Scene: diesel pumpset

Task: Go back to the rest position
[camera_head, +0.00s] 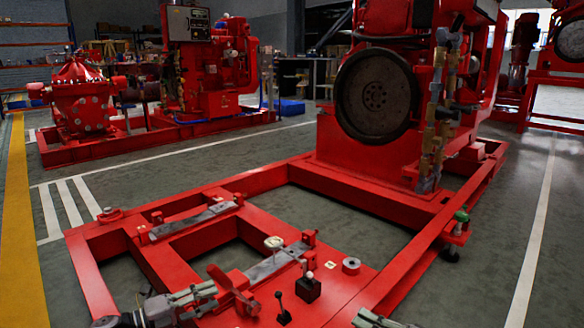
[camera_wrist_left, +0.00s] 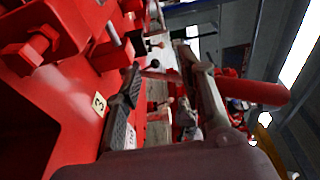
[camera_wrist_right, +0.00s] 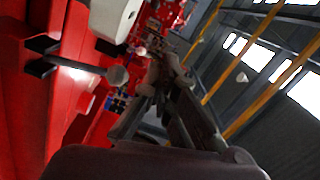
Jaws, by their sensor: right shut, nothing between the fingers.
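My left gripper (camera_head: 212,296) is low at the left front of the red base frame (camera_head: 260,178), just left of a red-handled part (camera_head: 234,291). In the left wrist view its two fingers (camera_wrist_left: 160,58) stand apart with nothing seen held. My right gripper (camera_head: 362,317) only shows at the bottom edge of the head view, over the front of the frame. In the right wrist view its fingers (camera_wrist_right: 160,75) come together at the tips and are empty.
Black levers (camera_head: 308,288) and a ring-shaped part (camera_head: 351,265) sit on the front plate between my grippers. A large red engine with a dark flywheel (camera_head: 376,97) stands behind. Another pumpset (camera_head: 205,70) is at the back left.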

